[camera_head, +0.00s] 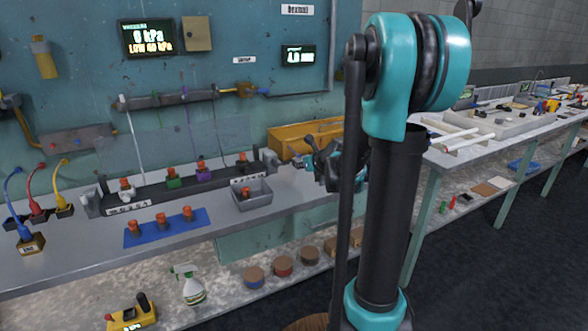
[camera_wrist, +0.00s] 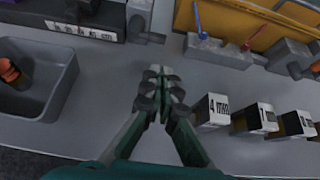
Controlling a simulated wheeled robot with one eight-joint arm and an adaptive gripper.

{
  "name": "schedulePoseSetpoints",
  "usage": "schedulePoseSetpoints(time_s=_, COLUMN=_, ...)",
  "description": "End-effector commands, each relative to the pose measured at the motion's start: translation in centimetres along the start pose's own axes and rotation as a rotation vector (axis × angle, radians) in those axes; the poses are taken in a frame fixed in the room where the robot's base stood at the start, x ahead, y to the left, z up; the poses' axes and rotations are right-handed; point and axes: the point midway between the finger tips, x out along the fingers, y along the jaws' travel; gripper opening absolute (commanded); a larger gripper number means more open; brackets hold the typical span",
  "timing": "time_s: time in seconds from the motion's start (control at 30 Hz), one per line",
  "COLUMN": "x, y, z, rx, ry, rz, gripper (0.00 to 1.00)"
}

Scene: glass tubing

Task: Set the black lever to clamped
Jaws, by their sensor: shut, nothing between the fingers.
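My gripper (camera_wrist: 160,88) is shut and empty, its fingertips together above the grey bench top in the wrist view. In the head view my gripper (camera_head: 327,165) is partly hidden by my arm, to the right of the long dark rack (camera_head: 150,195). A grey end block (camera_wrist: 139,16) stands at the rack's right end, just beyond my fingertips in the wrist view. A short dark part (camera_wrist: 155,38) sticks out at its foot; I cannot tell whether it is the black lever. No lever setting can be read.
A grey tray (camera_wrist: 62,100) holding an orange-topped fitting (camera_wrist: 12,72) lies left of my gripper. Blocks marked 4 mm (camera_wrist: 212,112) and 7 mm (camera_wrist: 254,119) stand to the right. A yellow bin (camera_wrist: 235,22) is behind. Bare bench lies under my fingertips.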

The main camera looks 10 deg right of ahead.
Motion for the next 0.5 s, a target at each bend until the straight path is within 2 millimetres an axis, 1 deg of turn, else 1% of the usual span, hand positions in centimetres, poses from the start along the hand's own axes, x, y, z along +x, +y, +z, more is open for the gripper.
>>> schedulePoseSetpoints(time_s=0.33, x=0.1, y=0.0, z=0.0, rx=-0.001, ry=0.001, rz=0.000, gripper=0.00)
schedulePoseSetpoints(time_s=0.5, x=1.4, y=0.0, z=0.0, rx=-0.002, ry=0.001, rz=0.000, gripper=0.00)
